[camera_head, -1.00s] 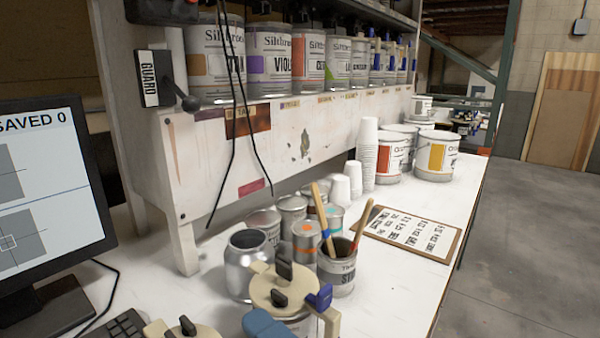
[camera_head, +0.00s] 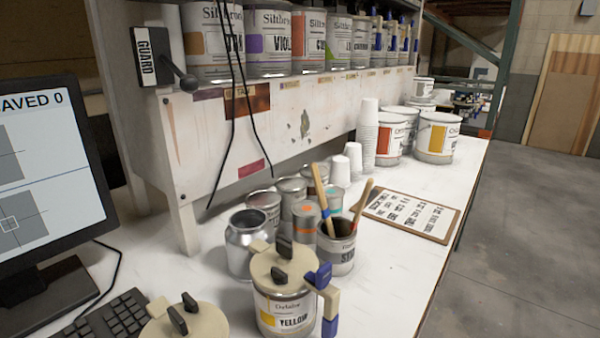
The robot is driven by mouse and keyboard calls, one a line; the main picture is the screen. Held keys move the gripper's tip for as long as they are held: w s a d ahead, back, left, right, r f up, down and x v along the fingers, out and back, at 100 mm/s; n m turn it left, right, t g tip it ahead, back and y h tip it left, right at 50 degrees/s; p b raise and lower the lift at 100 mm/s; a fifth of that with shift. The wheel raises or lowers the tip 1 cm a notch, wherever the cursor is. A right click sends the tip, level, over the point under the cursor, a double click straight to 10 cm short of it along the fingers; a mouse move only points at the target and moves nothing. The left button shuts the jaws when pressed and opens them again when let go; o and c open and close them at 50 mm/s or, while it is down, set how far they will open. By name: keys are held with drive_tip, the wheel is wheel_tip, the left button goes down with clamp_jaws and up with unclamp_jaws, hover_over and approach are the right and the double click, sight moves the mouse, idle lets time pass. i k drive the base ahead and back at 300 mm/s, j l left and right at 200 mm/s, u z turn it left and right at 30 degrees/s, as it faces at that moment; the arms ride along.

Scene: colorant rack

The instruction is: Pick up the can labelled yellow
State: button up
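The can labelled yellow (camera_head: 286,318) stands upright on the white bench at the lower middle of the head view. It has a yellow square beside the word YELLOW, a cream lid (camera_head: 283,272) with dark knobs, and a cream-and-blue clamp or handle on its right side. Its base is at the picture's bottom edge. My gripper is not in view.
A second cream lid (camera_head: 186,325) shows at the bottom left, near the keyboard (camera_head: 113,318). Behind the yellow can stand an open metal can (camera_head: 248,262), a can of brushes (camera_head: 337,257) and several smaller cans. A clipboard (camera_head: 411,213) lies to the right. The bench's right front is clear.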

sight(286, 301)
drive_tip(key=u, duration=0.55)
drive_tip(key=i+l+u, duration=0.1)
drive_tip(key=l+u, duration=0.2)
drive_tip(key=u, duration=0.2)
drive_tip(key=l+u, duration=0.35)
drive_tip(key=u, duration=0.15)
drive_tip(key=l+u, duration=0.7)
drive_tip(key=u, duration=0.3)
drive_tip(key=k+l+u, duration=0.25)
drive_tip(key=k+l, duration=0.15)
drive_tip(key=l, duration=0.35)
drive_tip(key=k+l+u, duration=0.2)
drive_tip(key=k+l, duration=0.25)
drive_tip(key=l, duration=0.25)
drive_tip(key=k+l+u, duration=0.25)
drive_tip(key=k+l, duration=0.45)
drive_tip(key=l, duration=0.15)
drive_tip(key=k+l, duration=0.4)
drive_tip(key=l, duration=0.25)
drive_tip(key=i+l, duration=0.3)
drive_tip(key=l, duration=0.15)
